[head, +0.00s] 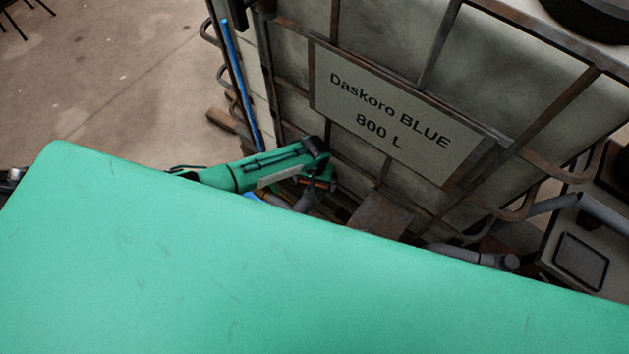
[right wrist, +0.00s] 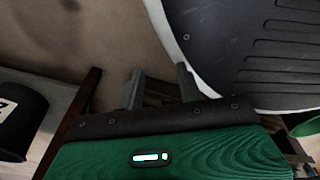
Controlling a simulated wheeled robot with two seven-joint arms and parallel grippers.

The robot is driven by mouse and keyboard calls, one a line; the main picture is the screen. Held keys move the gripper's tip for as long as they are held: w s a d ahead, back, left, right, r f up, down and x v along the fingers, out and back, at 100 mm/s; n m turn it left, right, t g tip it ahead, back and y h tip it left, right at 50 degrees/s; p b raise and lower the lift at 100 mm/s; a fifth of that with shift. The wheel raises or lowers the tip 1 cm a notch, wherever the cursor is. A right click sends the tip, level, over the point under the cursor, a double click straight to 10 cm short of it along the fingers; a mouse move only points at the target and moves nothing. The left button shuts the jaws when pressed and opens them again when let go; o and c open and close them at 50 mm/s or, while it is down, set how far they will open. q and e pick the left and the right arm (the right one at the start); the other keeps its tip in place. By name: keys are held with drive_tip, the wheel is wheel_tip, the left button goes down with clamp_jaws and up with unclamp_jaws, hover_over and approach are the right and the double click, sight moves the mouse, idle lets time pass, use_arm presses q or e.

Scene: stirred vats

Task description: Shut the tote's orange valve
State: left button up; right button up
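The tote (head: 385,110) is a caged pale tank with a plate reading "Daskoro BLUE 800 L" in the head view. A small orange piece (head: 318,184), which seems to be the valve handle, shows low at the tote's front, mostly covered. My left arm comes in from the left, and my left gripper (head: 318,178) is at that orange piece. Its fingers are too small and hidden to tell open from shut, or whether they touch it. My right gripper (right wrist: 160,88) shows in the right wrist view with its fingers apart and nothing between them.
A large green surface, apparently part of my own body, hides the lower head view. A grey pipe (head: 470,255) runs low at the right of the tote's front. In the right wrist view, a dark ribbed round shape (right wrist: 250,45) is close at the upper right.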

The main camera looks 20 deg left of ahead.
use_arm(q)
drive_tip(key=c, duration=0.7)
drive_tip(key=shift+r+m+p, duration=0.1)
drive_tip(key=shift+m+p, duration=0.3)
drive_tip(key=shift+m, duration=1.8)
use_arm(e)
drive_tip(key=shift+s+d+r, duration=0.1)
drive_tip(key=shift+s, duration=0.5)
drive_tip(key=shift+s+a, duration=0.1)
drive_tip(key=shift+a, duration=0.1)
use_arm(q)
drive_tip(key=o, duration=0.7)
use_arm(e)
drive_tip(key=shift+s, duration=0.15)
